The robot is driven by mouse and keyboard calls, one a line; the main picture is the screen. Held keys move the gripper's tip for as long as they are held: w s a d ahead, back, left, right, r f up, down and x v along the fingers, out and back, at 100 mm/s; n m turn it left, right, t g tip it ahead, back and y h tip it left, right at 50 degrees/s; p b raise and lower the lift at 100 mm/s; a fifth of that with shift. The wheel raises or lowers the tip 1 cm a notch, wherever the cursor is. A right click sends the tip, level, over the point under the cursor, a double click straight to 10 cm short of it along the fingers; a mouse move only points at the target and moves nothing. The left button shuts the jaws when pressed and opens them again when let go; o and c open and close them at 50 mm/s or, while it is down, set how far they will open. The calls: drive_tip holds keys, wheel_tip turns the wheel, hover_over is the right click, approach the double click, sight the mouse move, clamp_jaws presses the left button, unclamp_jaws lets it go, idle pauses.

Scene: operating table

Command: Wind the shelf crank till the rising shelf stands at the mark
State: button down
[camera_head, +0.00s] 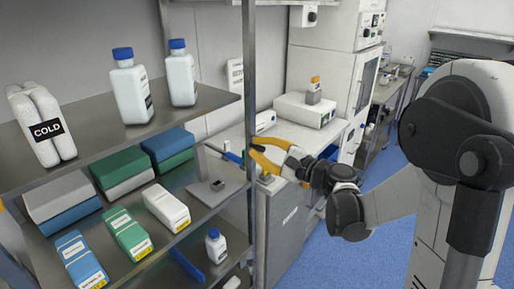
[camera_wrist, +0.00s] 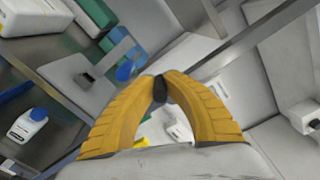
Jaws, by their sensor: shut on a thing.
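My gripper (camera_head: 262,152) is at the right front post of the shelf rack in the head view. In the wrist view its yellow fingers (camera_wrist: 161,82) are closed together on a small dark knob (camera_wrist: 160,91), which looks like the crank's handle. The rest of the crank is hidden or too small to tell. A small grey plate (camera_head: 232,187) with a dark block (camera_head: 217,185) on it, perhaps the rising shelf, is left of the post; it also shows in the wrist view (camera_wrist: 66,68). A blue piece (camera_head: 232,157) is beside it. I cannot make out the mark.
The rack's upper shelf (camera_head: 95,107) holds white bottles (camera_head: 131,92) and a COLD pack (camera_head: 45,130). Boxes (camera_head: 125,232) and a small bottle (camera_head: 215,246) stand lower. A counter (camera_head: 285,130) with a white device (camera_head: 305,108) is behind my gripper. Blue floor (camera_head: 330,250) is open at right.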

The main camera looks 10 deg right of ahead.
drive_tip(key=shift+a, duration=0.1)
drive_tip(key=c, duration=1.4)
unclamp_jaws()
drive_tip(key=shift+s+a+r, duration=0.1)
drive_tip(key=shift+s+d, duration=0.25)
drive_tip(key=shift+d, duration=0.1)
drive_tip(key=v, duration=1.1)
drive_tip(key=shift+s, duration=0.1)
